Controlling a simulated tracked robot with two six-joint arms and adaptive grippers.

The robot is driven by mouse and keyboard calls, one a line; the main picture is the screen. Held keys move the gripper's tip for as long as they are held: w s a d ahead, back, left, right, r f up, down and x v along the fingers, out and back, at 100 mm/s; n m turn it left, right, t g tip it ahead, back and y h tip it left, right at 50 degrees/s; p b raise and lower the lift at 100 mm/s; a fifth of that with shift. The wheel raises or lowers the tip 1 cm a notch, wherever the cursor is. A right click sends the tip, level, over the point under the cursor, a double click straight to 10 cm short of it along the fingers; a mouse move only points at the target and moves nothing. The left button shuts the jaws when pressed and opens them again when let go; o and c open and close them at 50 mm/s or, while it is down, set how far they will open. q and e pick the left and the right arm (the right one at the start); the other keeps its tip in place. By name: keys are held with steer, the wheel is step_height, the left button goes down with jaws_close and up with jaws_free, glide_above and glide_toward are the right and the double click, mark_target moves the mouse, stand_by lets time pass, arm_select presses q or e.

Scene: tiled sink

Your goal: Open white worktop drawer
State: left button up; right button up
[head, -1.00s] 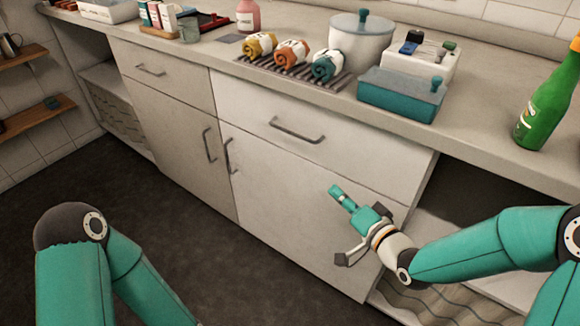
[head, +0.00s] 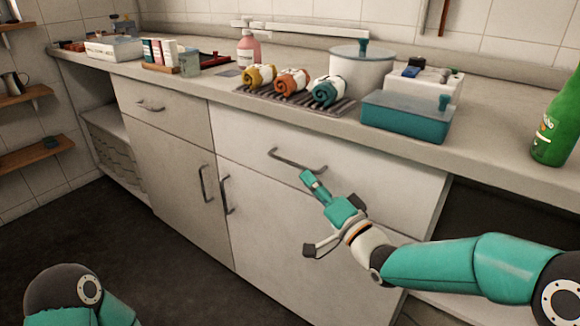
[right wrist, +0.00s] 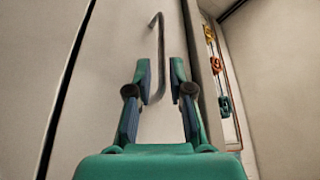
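The white worktop drawer (head: 375,182) is under the worktop, its front flush with the cabinet. Its dark bar handle (head: 290,160) is on the upper middle of the front. My right gripper (head: 306,213) is in front of the cabinet, just below the handle in the head view. Its fingers are spread and hold nothing. In the right wrist view the handle (right wrist: 160,45) runs upright beyond and between the two open fingertips (right wrist: 160,70). I cannot tell whether they touch it. My left arm shows at the lower left of the head view, but its gripper is out of view.
The worktop (head: 300,112) carries rolled towels (head: 292,80) on a rack, a teal box (head: 405,117), a white pot (head: 360,72) and a green bottle (head: 556,125). A door with an upright handle (head: 224,195) is below the drawer. An open shelf bay is at the right.

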mark_target(294, 165)
steer(key=x, duration=0.6)
steer(key=shift+w+a, duration=0.25)
steer(key=shift+w, duration=0.05)
jaws_close()
